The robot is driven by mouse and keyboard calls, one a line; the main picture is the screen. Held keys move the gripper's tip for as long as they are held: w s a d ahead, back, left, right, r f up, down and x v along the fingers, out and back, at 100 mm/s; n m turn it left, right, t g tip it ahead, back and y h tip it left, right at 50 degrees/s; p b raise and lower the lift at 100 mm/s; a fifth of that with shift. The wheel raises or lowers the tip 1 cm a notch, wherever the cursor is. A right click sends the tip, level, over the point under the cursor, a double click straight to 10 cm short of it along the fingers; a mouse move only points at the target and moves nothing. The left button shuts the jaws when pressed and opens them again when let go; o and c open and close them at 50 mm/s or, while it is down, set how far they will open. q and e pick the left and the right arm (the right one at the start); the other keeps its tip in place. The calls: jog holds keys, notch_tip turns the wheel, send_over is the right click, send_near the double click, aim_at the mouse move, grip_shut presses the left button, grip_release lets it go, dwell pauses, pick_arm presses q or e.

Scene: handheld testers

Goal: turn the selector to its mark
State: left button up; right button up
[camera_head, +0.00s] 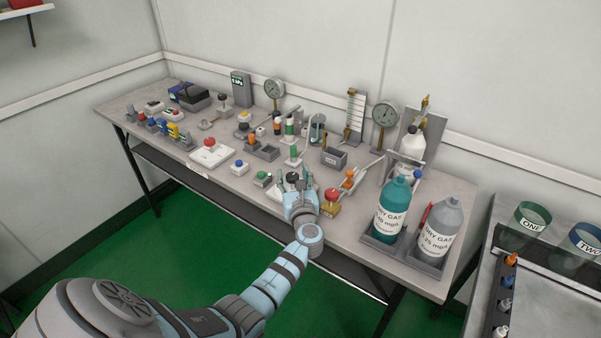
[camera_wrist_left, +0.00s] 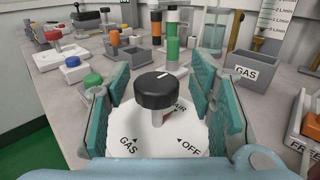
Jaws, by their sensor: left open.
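The selector (camera_wrist_left: 168,91) is a black round knob on a short stem above a white dial (camera_wrist_left: 160,141), upright in the left wrist view. The dial carries the words GAS at front left, OFF at front right and AIR behind, partly covered by the knob. A white line on the knob's top points away from the camera. My left gripper (camera_wrist_left: 163,80) is open, with one teal pad on each side of the knob and a visible gap to both. In the head view my left gripper (camera_head: 297,190) is over the table's front part and largely hides the selector. My right gripper is not in view.
A green button (camera_wrist_left: 92,81) stands just left of the left finger; a grey GAS bin (camera_wrist_left: 252,75) is to the right. In the head view a red-topped yellow device (camera_head: 330,202) is close right of the gripper. Gas bottles (camera_head: 391,210) stand farther right.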

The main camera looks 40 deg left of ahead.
pick_arm(q)
jog(key=shift+s+a+r, duration=0.1)
jog(key=shift+s, duration=0.1)
jog(key=shift+c, duration=0.7)
jog(key=c, duration=1)
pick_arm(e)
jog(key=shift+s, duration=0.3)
